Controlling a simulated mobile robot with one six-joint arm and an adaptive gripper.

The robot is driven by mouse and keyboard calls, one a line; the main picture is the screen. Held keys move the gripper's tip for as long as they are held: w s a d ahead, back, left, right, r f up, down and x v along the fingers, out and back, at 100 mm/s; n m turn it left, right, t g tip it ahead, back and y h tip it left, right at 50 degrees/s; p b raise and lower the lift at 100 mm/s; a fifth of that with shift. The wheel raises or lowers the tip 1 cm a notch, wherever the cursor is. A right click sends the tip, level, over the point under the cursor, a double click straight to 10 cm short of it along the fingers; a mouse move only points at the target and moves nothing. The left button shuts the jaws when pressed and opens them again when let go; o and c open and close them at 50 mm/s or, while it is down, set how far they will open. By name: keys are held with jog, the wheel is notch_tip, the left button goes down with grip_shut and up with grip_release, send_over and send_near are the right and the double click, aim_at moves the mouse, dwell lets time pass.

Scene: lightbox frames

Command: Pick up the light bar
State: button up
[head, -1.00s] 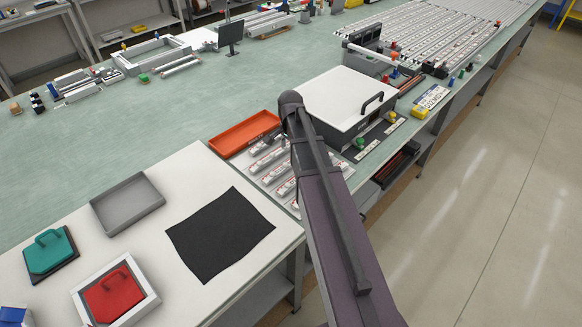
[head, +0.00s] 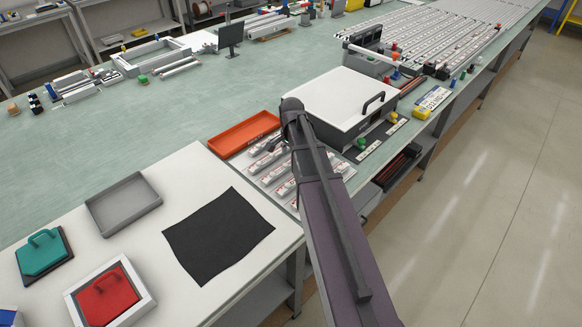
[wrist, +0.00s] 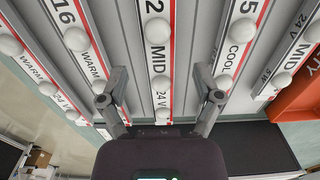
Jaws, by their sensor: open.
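Several light bars (head: 282,167) lie side by side on the bench, partly hidden by my arm in the head view. In the wrist view they are grey-white strips with red edges, white round domes and printed labels. A light bar marked MID (wrist: 159,62) runs through the middle of that view. My gripper (wrist: 160,82) is open, with one finger on each side of this bar and nothing held. A bar marked COOL (wrist: 238,45) is to its right and bars marked WARM (wrist: 88,62) are to its left. I cannot tell whether the fingers touch any bar.
An orange tray (head: 226,146) is beside the bars; its wall also shows in the wrist view (wrist: 296,100). A white-lidded box (head: 338,93) stands behind. A black mat (head: 219,236) and grey tray (head: 123,204) lie on the near white table.

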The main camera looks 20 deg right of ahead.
jog(key=shift+f+b, duration=1.05)
jog(key=shift+f, duration=0.35)
grip_shut()
